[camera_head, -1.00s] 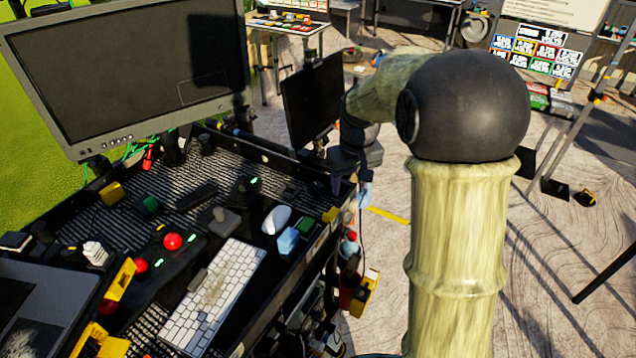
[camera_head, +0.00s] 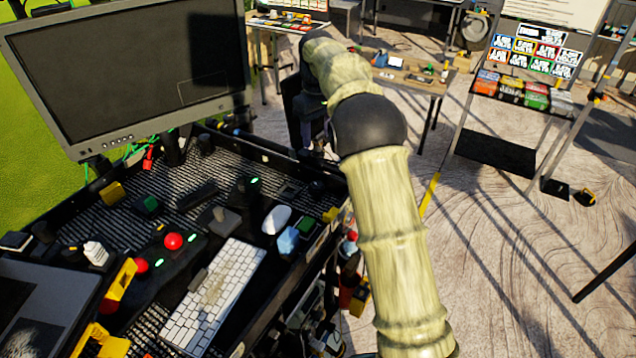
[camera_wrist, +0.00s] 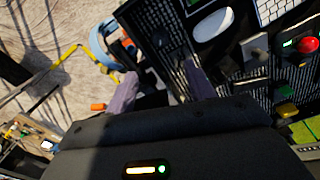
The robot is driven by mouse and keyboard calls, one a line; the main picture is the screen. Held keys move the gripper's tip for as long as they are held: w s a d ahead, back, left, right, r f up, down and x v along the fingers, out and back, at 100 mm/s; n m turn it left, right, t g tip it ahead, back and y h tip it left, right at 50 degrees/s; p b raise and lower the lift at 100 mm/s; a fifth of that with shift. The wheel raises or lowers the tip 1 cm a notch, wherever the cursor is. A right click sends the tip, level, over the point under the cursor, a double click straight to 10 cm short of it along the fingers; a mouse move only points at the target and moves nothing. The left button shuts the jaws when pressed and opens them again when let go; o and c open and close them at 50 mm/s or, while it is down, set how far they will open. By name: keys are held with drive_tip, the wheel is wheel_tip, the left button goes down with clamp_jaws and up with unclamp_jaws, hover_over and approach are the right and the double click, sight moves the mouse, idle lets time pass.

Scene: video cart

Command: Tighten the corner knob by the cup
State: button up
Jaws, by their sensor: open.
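My gripper (camera_wrist: 161,90) shows in the wrist view with its two grey-purple fingers apart and nothing between them. A dark round knob (camera_wrist: 160,39) sits on the cart's corner beyond the fingertips, with a visible gap. In the head view a dark knob (camera_head: 317,187) stands at the cart's far right corner, below my wrist. A pale blue, rounded thing (camera_wrist: 101,48), which looks like the cup or its holder, is beside that corner, left of the knob in the wrist view. In the head view my arm hides that side, and my fingertips cannot be made out.
The cart top (camera_head: 165,200) holds a white keyboard (camera_head: 214,296), a white mouse (camera_head: 276,219), red buttons (camera_head: 173,241) and several small blocks. A large monitor (camera_head: 130,65) stands at the back left.

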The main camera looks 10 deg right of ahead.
sight(318, 185)
wheel_tip(318, 185, down, 17)
drive_tip(key=p, duration=0.2)
drive_tip(key=shift+f+p, duration=0.2)
drive_tip(key=shift+p, duration=0.15)
idle(0.3)
drive_tip(key=c, duration=0.7)
